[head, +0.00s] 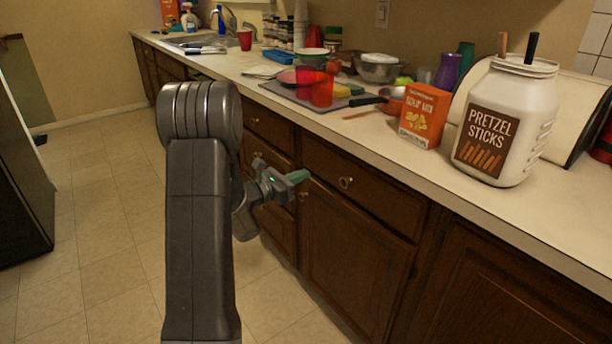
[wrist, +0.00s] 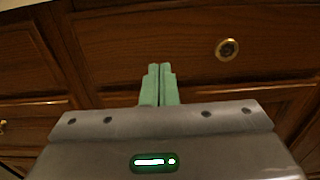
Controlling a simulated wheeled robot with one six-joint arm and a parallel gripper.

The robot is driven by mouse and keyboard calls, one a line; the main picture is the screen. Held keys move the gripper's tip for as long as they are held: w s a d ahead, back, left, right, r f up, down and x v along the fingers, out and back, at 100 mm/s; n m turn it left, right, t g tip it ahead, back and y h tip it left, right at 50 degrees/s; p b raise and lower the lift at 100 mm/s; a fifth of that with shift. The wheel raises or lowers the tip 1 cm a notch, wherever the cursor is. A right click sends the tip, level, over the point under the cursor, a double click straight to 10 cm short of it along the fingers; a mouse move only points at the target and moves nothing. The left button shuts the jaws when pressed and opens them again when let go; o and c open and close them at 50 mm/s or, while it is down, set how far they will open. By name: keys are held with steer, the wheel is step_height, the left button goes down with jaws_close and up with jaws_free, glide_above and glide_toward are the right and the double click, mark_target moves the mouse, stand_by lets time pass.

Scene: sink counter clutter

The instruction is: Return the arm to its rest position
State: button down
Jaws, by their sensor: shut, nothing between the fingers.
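My gripper (head: 298,177) is in front of the brown wooden cabinet fronts, below the counter's edge. Its green fingers point right, toward the drawers, in the head view. In the wrist view my gripper (wrist: 160,70) has its two green fingers together, with nothing between them. A drawer front with a round brass knob (wrist: 227,49) lies ahead of the fingers in that view. My grey arm stands upright in the middle of the head view and hides part of the cabinets and floor.
The counter (head: 400,158) holds a pretzel sticks jar (head: 508,120), an orange box (head: 424,115), red cups (head: 321,92), a pan (head: 392,100) and bowls. A sink (head: 195,41) is at the far end. The tiled floor (head: 105,215) at left is clear, beside a dark appliance (head: 22,160).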

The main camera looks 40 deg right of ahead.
mark_target(328, 165)
steer(key=a, duration=0.6)
steer(key=shift+a+f, duration=0.15)
steer(key=shift+a, duration=0.2)
steer(key=d, duration=1.3)
steer(key=shift+w+d, duration=0.2)
steer(key=shift+w, duration=0.05)
